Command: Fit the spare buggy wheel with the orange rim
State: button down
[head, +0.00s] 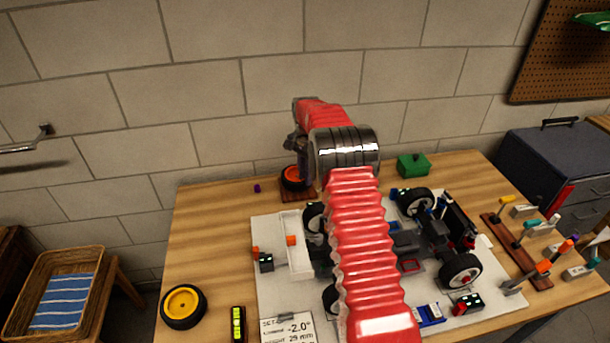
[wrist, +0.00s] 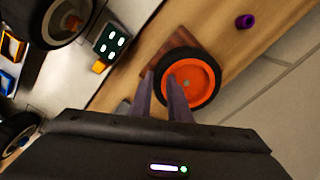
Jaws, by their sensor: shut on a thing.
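The spare wheel with the orange rim (head: 293,179) and black tyre is at the back of the bench, at a small brown wooden block (head: 297,196). The wheel also shows in the wrist view (wrist: 203,82), its rim face toward the camera. My gripper (wrist: 162,80) is shut on its near side, one finger over the rim and the other at the tyre's outer edge. In the head view my arm partly hides gripper and wheel. The buggy (head: 433,240) stands on a white mat (head: 270,228); my arm covers its middle. Whether the wheel touches the block is unclear.
A yellow-rimmed wheel (head: 183,306) lies at the front left. A green box (head: 413,165) stands at the back, a tool rack (head: 520,255) at the right. A small purple piece (wrist: 245,21) lies near the wheel. Small gauges stand around the buggy. The bench's left part is mostly clear.

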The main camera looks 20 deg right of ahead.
jog(key=shift+f, duration=0.4)
jog(key=c, duration=1.6)
grip_release()
notch_tip(320, 180, up, 14)
jog(key=shift+f, duration=0.15)
